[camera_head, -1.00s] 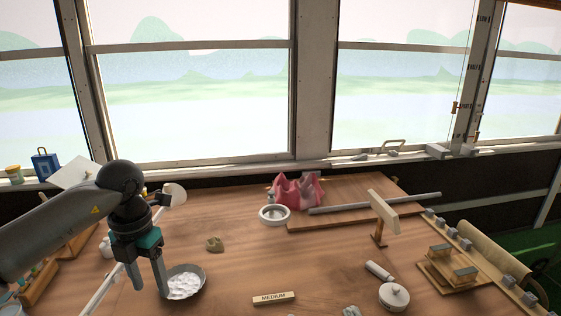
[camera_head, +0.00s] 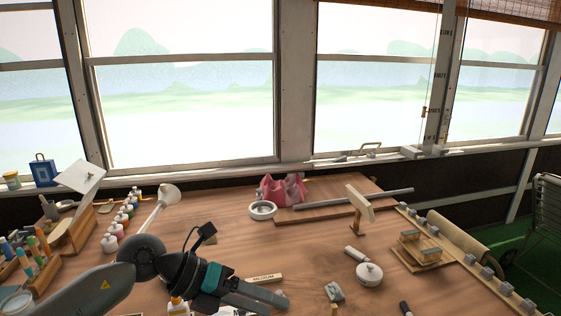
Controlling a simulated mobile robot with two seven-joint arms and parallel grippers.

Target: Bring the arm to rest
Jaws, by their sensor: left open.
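My left arm comes in from the lower left, low over the front of the wooden table (camera_head: 330,225). My left gripper (camera_head: 258,303) points to the right near the bottom edge of the picture. Its jaws are apart and I see nothing held between them. It lies in front of the sign reading MEDIUM (camera_head: 264,278), which shows just behind the fingers. My arm and gripper cover part of the table, and the dish of white pieces is not visible. My right gripper is not in view.
A lidded pot (camera_head: 369,274), a grey block (camera_head: 334,291) and a wooden stand (camera_head: 361,207) are to the right. A white ring dish (camera_head: 262,211) and pink cloth-like piece (camera_head: 283,189) sit behind. Paint bottles (camera_head: 118,229) line the left. The table's middle is mostly clear.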

